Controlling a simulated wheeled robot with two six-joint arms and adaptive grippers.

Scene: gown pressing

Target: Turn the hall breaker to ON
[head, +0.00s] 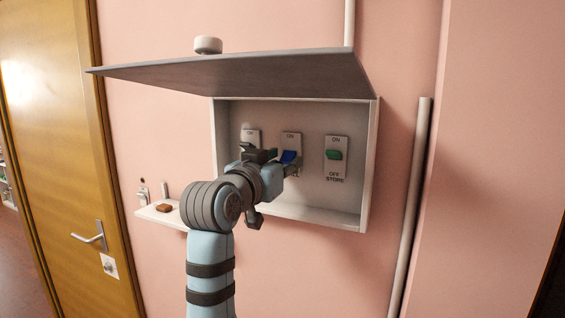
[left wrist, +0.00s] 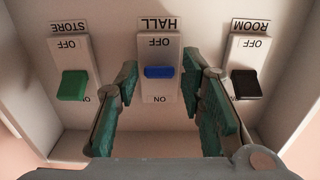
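The blue hall breaker lever (head: 289,157) is the middle one of three in the open wall box. In the left wrist view, which shows the labels upside down, the blue lever (left wrist: 160,72) sits nearer OFF than its neighbours do. My left gripper (head: 275,162) is in front of the middle breaker and hides part of it in the head view. In the left wrist view its green-padded fingers (left wrist: 160,90) are open, one on each side of the hall plate, with gaps to the lever. My right gripper is not in view.
The store breaker (head: 334,155) is green, its lever toward ON; the room breaker has a black lever (left wrist: 246,84). The box lid (head: 250,73) is raised above the box. A small shelf (head: 160,213) holds a brown item. A wooden door (head: 75,150) stands left.

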